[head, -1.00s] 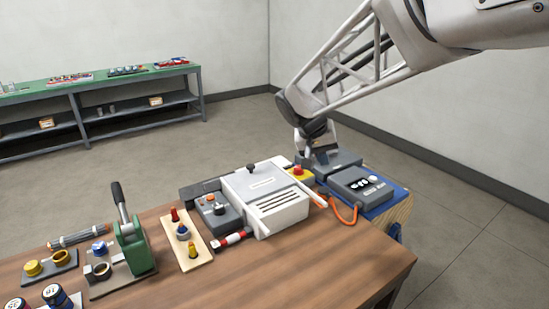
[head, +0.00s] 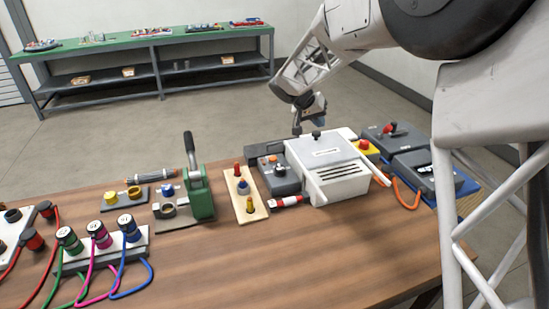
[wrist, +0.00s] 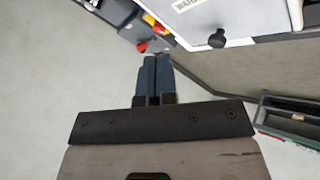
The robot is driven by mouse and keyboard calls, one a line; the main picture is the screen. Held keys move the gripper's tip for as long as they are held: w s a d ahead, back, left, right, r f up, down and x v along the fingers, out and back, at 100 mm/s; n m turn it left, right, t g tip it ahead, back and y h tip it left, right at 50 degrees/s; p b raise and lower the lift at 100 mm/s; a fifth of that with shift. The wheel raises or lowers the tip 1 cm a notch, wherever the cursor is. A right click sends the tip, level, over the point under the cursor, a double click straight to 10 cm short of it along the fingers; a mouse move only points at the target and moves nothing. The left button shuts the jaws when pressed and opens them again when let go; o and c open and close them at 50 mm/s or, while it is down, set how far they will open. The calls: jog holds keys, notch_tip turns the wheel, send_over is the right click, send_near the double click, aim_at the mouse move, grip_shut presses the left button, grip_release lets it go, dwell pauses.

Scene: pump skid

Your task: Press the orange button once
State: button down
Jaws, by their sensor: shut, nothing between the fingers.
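The orange button (head: 272,159) is a small round cap on a grey control box (head: 279,178), left of the white slotted box in the head view. A dark round knob sits below it on the same control box. I cannot make out the orange button in the wrist view. My gripper (head: 297,131) is raised behind the white box, right of and beyond the control box, apart from both. In the wrist view my gripper (wrist: 153,58) has its two dark fingers side by side, shut and empty.
The white box (head: 335,177) has a black knob (head: 317,136) on top, also in the wrist view (wrist: 217,40). A yellow box (head: 367,148) and a grey unit with a red handle (head: 390,129) stand right. A peg board (head: 241,207) stands left.

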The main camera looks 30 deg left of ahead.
aim_at(272, 157)
jog(key=w+a+f+t, duration=0.1)
jog(key=a+f, duration=0.3)
jog(key=a, duration=0.5)
jog(key=w+a+f+t, duration=0.1)
jog(key=a+f, duration=0.4)
jog(key=a, duration=0.4)
jog(key=shift+a+n, duration=0.2)
jog(key=shift+n, duration=0.2)
jog(key=shift+f, duration=0.15)
jog(key=shift+f, duration=4.25)
jog(key=shift+f, duration=0.95)
jog(key=shift+r, duration=0.95)
